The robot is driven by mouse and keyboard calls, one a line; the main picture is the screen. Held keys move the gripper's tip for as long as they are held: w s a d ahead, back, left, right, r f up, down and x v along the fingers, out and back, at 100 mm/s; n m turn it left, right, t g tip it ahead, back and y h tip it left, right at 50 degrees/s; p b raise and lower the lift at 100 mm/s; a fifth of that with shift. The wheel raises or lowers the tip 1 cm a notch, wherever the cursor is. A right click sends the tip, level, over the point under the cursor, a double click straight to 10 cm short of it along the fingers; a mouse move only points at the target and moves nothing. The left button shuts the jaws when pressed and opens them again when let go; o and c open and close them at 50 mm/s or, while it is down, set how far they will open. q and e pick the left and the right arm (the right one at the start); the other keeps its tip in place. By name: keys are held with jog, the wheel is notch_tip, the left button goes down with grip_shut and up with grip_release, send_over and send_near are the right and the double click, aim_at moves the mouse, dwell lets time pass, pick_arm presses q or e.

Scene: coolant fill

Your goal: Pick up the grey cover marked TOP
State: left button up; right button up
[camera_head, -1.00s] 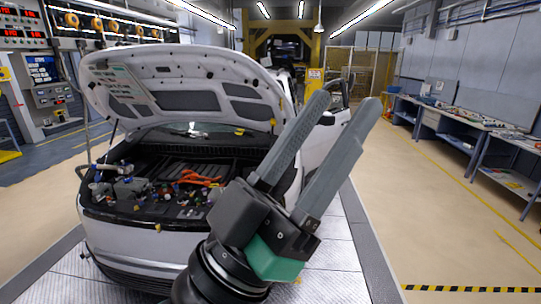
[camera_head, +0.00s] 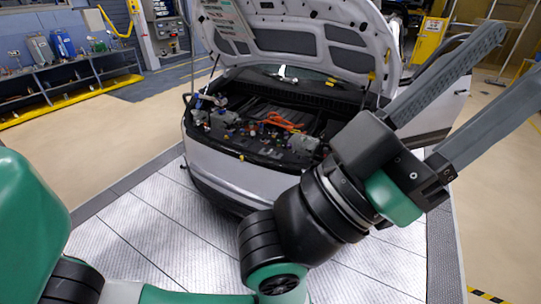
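I cannot make out a grey cover marked TOP in this view. My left gripper (camera_head: 522,52) is at the upper right, on an arm whose links run in from the lower left. Its two long grey fingers point up and to the right. They are spread apart with nothing between them. The gripper shows in front of the car's right side, and its wrist hides part of the car's front. My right gripper is not in view.
A white car (camera_head: 240,183) stands with its hood (camera_head: 292,42) raised. Its engine bay (camera_head: 250,127) holds several small parts and orange cables (camera_head: 283,121). A workbench (camera_head: 85,62) at the left carries a blue can (camera_head: 62,44) and a grey can (camera_head: 40,48). The floor between is clear.

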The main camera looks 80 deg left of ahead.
pick_arm(q)
jog(key=o, duration=0.8)
